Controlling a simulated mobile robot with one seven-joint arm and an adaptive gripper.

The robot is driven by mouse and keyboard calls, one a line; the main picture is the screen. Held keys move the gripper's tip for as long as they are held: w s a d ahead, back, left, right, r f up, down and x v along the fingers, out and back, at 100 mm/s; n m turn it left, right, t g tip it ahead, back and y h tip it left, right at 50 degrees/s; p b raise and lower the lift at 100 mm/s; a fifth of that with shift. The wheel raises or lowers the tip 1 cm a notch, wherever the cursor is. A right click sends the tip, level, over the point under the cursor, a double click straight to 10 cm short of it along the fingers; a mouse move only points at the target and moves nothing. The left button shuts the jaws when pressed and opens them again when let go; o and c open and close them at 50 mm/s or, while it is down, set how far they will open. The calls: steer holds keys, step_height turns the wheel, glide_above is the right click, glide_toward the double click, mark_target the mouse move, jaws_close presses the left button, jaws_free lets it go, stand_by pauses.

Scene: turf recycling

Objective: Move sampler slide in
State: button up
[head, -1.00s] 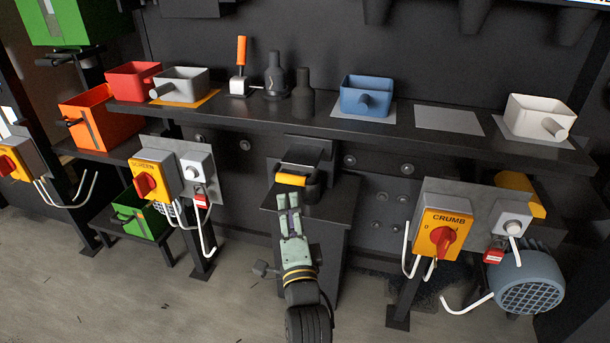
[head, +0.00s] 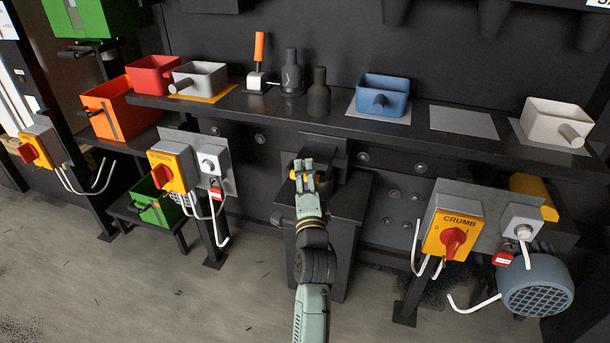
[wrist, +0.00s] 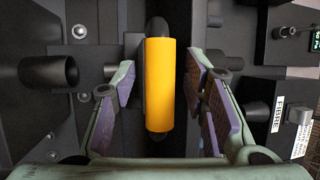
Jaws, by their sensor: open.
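The sampler slide shows as a dark block with a yellow cylindrical handle (head: 293,176), at the middle of the machine below the shelf. In the wrist view the yellow handle (wrist: 160,85) stands upright in the picture, between my fingers. My gripper (head: 306,170) is at the handle and hides part of it in the head view. In the wrist view my gripper (wrist: 163,88) is open, one purple-padded finger on each side of the handle, with gaps on both sides. How far the slide sticks out is hard to tell.
A dark shelf (head: 470,148) above holds a blue scoop (head: 382,95), a white scoop (head: 556,120), a grey scoop and dark bottles. The CRUMB switch box (head: 453,228) is to the right, another switch box (head: 172,166) to the left. A dark pipe stub (wrist: 48,72) lies left of my fingers.

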jaws_close()
stand_by(0.5)
stand_by(0.3)
